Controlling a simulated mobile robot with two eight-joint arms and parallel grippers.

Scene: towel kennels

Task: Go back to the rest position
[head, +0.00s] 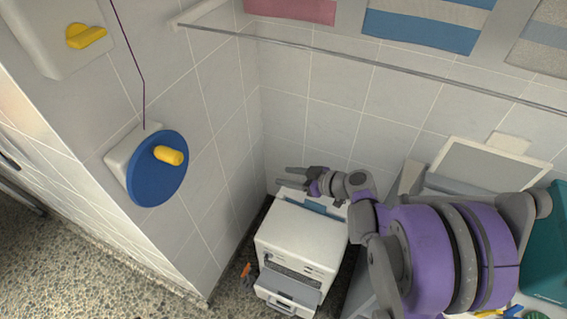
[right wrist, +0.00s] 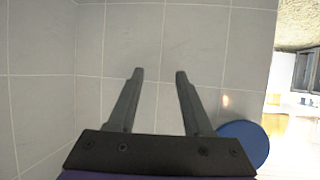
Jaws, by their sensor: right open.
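My right gripper (head: 284,176) is above the back part of a white boxy machine (head: 297,236) in the corner. Its two grey fingers are apart and point left in the head view. In the right wrist view the same gripper (right wrist: 159,75) is open, with only tiled wall seen between and beyond its fingers. I see nothing held. My purple and grey right arm reaches in from the lower right. My left gripper is not in view.
A blue disc (head: 145,180) with a yellow handle (head: 169,155) is on the left wall; a blue disc edge shows in the right wrist view (right wrist: 245,143). A metal rail (head: 390,68) crosses the back wall. A teal container (head: 545,255) stands at right. Speckled floor (head: 80,275) is clear at lower left.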

